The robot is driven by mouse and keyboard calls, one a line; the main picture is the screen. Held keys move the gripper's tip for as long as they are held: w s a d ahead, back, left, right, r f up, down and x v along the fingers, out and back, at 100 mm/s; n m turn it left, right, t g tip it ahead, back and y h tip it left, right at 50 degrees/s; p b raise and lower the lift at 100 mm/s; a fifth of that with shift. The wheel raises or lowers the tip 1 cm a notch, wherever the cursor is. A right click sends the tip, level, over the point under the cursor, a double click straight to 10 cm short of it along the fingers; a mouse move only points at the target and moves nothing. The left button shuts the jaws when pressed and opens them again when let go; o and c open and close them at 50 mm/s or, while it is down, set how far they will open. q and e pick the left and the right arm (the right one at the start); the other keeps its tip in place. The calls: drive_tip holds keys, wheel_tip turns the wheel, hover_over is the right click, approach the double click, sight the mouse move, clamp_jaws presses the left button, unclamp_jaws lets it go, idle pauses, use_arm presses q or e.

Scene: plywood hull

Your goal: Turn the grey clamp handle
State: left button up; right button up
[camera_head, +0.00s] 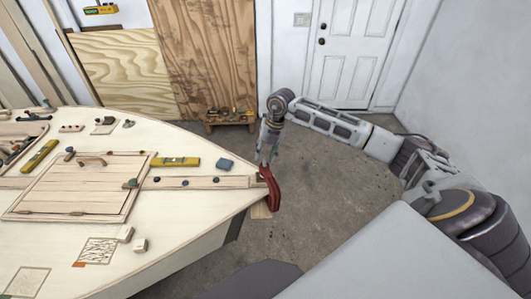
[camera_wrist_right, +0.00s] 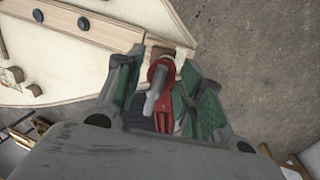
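A red clamp (camera_head: 271,188) sits at the pointed tip of the plywood hull (camera_head: 215,210). In the right wrist view the red clamp (camera_wrist_right: 166,72) shows between my fingers, with its grey handle (camera_wrist_right: 153,98) in front of it. My right gripper (camera_head: 267,158) reaches down over the clamp from above. In the wrist view my right gripper (camera_wrist_right: 165,90) is open, its green-padded fingers on either side of the handle with gaps visible. The handle is too small to make out in the head view. My left gripper is not in view.
A low wooden stool (camera_head: 230,119) with items stands by the far wall. The floor right of the hull tip is clear.

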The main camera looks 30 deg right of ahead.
clamp_jaws()
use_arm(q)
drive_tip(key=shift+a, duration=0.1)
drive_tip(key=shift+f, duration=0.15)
use_arm(e)
drive_tip(key=shift+n, duration=0.3)
drive_tip(key=shift+w+a+n+b, duration=0.15)
drive_tip(key=shift+n+b, duration=0.35)
drive_tip(key=shift+n, duration=0.2)
drive_tip(key=shift+a+n+g+b, duration=0.15)
drive_tip(key=shift+n+g+b, duration=0.15)
drive_tip(key=shift+n, duration=0.4)
drive_tip(key=shift+a+n, duration=0.1)
drive_tip(key=shift+n, duration=0.4)
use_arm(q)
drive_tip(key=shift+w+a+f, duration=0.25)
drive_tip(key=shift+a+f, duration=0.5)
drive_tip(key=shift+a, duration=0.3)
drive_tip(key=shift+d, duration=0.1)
